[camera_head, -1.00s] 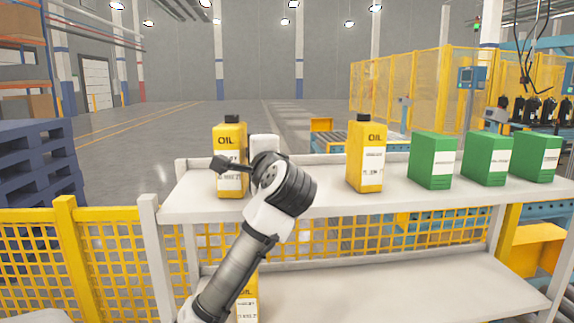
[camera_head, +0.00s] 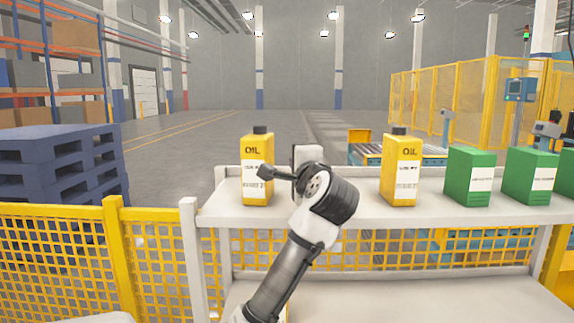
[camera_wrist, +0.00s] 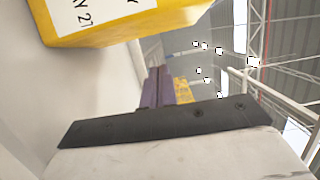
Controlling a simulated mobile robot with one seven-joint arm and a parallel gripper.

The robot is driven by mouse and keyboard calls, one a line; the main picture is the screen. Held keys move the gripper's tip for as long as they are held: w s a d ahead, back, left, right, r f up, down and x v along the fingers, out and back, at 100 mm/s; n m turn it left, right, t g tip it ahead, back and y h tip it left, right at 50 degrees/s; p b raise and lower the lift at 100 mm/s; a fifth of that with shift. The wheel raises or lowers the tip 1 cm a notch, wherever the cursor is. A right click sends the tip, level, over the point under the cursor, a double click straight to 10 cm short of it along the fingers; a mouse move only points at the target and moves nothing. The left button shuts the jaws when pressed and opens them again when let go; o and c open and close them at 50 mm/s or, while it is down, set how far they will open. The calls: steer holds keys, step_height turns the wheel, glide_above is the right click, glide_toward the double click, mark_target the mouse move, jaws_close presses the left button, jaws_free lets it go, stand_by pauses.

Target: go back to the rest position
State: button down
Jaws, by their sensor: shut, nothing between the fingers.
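My gripper (camera_head: 268,173) is in front of the left yellow oil can in the head view, its dark tip overlapping the can's label; it is shut and empty. My arm rises from the bottom middle and bends left at a dark joint. The left oil can (camera_head: 257,148) stands upright on the top shelf. In the wrist view the lower part of a yellow can (camera_wrist: 100,35) shows close at the upper left, and a dark bar of my gripper (camera_wrist: 170,122) crosses the lower half. Whether they touch cannot be told.
The grey-white shelf (camera_head: 350,212) also bears another oil can (camera_head: 401,168) and green boxes (camera_head: 470,175). A white object (camera_head: 308,155) stands partly behind my arm. Yellow mesh fence (camera_head: 60,250) and a blue pallet stack (camera_head: 55,165) are at left. The floor behind is open.

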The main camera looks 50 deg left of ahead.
steer(key=b+v, duration=0.3)
steer(key=v, duration=0.7)
